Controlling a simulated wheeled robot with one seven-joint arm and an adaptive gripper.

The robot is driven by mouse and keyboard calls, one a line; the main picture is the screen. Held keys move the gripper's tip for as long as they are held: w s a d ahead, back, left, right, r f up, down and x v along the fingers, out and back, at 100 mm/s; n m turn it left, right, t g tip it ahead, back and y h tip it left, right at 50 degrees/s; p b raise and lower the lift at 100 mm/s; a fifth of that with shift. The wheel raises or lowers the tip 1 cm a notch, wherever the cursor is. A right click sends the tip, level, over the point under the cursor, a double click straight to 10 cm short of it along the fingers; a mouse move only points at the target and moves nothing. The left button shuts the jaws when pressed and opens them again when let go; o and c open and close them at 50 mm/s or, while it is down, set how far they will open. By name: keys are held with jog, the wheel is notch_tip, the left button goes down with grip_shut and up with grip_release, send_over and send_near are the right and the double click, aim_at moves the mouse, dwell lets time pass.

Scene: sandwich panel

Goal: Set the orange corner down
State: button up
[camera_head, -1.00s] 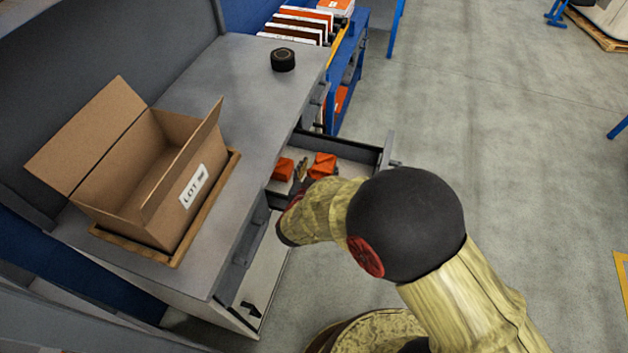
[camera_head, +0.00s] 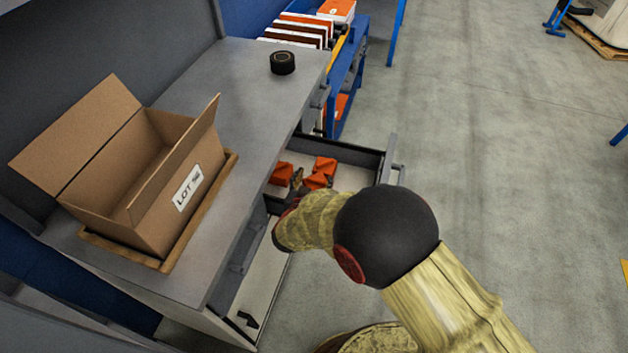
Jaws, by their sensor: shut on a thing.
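Orange corners show in the open drawer (camera_head: 352,176) of the grey workbench. One orange corner (camera_head: 282,172) is at the drawer's left, close to the bench. Another orange corner (camera_head: 325,164) is to its right. A third orange piece (camera_head: 317,181) shows just below that one, right beside my fingers, and looks like the corner I hold. My gripper (camera_head: 298,182) is over the near part of the drawer, shut on an orange corner. My wrist and arm hide part of the drawer and of the fingers. I cannot tell whether the held corner touches the drawer floor.
An open cardboard box (camera_head: 150,175) stands on a wooden tray (camera_head: 160,264) on the workbench (camera_head: 225,105). A black tape roll (camera_head: 283,63) lies farther back. A blue rack (camera_head: 345,80) with orange and white panels stands behind the drawer.

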jog(key=shift+f, duration=0.4)
jog(key=shift+f, duration=0.15)
jog(key=o, duration=1.2)
jog(key=shift+c, duration=0.2)
jog(key=r+p+v, duration=0.1)
jog(key=p+v, duration=0.3)
jog(key=v, duration=0.8)
jog(key=shift+p, duration=0.35)
